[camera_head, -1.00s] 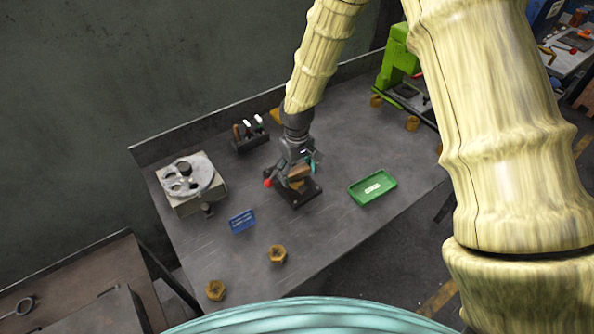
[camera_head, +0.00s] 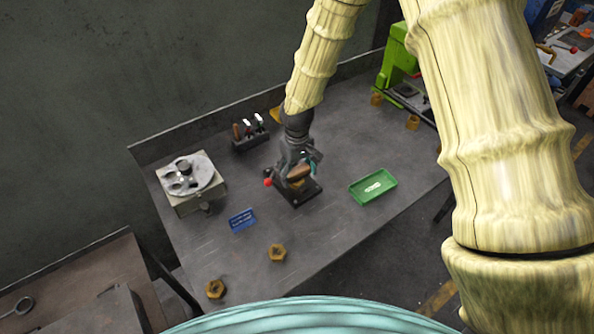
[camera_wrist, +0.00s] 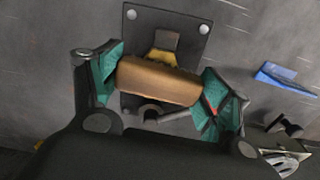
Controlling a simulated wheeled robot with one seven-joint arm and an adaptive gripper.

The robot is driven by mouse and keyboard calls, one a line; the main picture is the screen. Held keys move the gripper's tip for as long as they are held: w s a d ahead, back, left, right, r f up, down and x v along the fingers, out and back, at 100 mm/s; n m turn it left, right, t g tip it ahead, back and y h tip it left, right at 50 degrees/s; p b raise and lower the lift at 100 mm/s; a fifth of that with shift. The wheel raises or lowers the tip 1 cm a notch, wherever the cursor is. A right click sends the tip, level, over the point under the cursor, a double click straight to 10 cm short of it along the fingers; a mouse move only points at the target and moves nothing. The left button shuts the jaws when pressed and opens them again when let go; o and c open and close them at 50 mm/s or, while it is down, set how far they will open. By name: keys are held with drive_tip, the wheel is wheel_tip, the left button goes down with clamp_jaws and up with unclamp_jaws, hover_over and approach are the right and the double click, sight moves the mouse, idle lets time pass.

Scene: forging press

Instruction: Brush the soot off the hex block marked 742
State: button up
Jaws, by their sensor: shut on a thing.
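My gripper (camera_head: 302,160) is over the middle of the bench, its teal fingers shut on a brown wooden-handled brush (camera_wrist: 158,82). The brush lies crosswise between the fingers; its bristles are hidden beneath the handle. Just below and beyond it, a brass-yellow block (camera_wrist: 165,58) shows in part in the black clamp fixture (camera_wrist: 190,28), which also shows in the head view (camera_head: 303,194) with a red knob at its left. Whether the bristles touch the block is hidden. No number or soot is legible on the block.
Loose brass hex pieces (camera_head: 277,252) lie at the bench's front, and others at its back right. A green tray (camera_head: 373,187) is right of the fixture, a blue sign (camera_head: 242,220) left.

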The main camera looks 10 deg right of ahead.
drive_tip(key=shift+f, duration=0.2)
drive_tip(key=shift+a, duration=0.1)
drive_tip(key=shift+s+a+r, duration=0.1)
drive_tip(key=shift+s+a, duration=0.2)
drive_tip(key=shift+a, duration=0.5)
drive_tip(key=shift+w+d, duration=0.1)
drive_tip(key=shift+d, duration=0.1)
drive_tip(key=shift+w+d, duration=0.25)
drive_tip(key=shift+d, duration=0.55)
drive_tip(key=shift+w+d, duration=0.25)
drive_tip(key=shift+d, duration=0.5)
drive_tip(key=shift+s+a, duration=0.1)
drive_tip(key=shift+a, duration=0.05)
drive_tip(key=shift+s+a+p, duration=0.2)
drive_tip(key=shift+s+a, duration=0.05)
drive_tip(key=shift+a, duration=0.55)
drive_tip(key=shift+s+a+p, duration=0.2)
drive_tip(key=shift+s+a, duration=0.05)
drive_tip(key=shift+a, duration=0.55)
